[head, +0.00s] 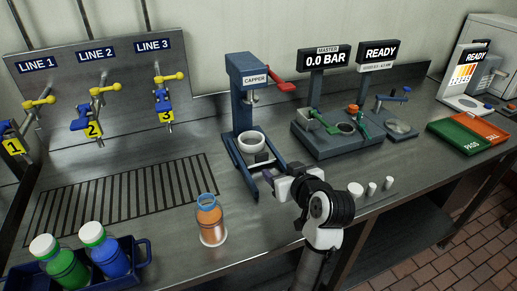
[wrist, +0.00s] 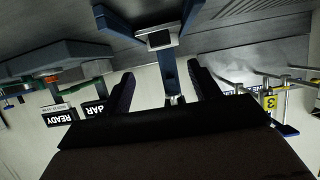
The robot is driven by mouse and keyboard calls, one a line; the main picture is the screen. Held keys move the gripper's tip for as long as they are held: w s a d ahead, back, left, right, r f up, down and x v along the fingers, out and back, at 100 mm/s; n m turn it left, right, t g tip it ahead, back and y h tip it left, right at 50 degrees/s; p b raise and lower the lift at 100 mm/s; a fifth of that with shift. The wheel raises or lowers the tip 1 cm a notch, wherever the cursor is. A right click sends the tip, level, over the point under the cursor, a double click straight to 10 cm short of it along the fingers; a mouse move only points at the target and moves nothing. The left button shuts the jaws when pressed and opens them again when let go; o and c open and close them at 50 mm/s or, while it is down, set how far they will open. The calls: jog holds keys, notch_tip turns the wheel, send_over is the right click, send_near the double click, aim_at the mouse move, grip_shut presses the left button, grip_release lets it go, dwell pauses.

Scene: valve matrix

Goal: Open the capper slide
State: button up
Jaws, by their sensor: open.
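The blue capper (head: 246,92) stands on the steel bench in the middle of the head view, with a red lever at its upper right. A white cup (head: 251,143) sits low in front of its column, above two blue base rails (head: 247,178). My gripper (head: 263,170) is open, just in front of the cup and low over the base. In the wrist view, which is upside down, the two dark fingers (wrist: 163,90) stand apart with the blue column between them. A small grey block (wrist: 161,38) shows beyond the fingertips. I cannot tell whether a finger touches anything.
An open orange bottle (head: 211,220) stands left of my gripper. A blue crate (head: 128,276) with green and blue bottles is at the lower left. A test station (head: 335,138) stands to the right, and several small white pieces (head: 372,188) lie near the bench's front edge.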

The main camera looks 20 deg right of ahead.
aim_at(263, 157)
jog(key=p+x, duration=0.4)
jog(key=x, duration=0.9)
jog(key=shift+w, duration=0.1)
grip_shut()
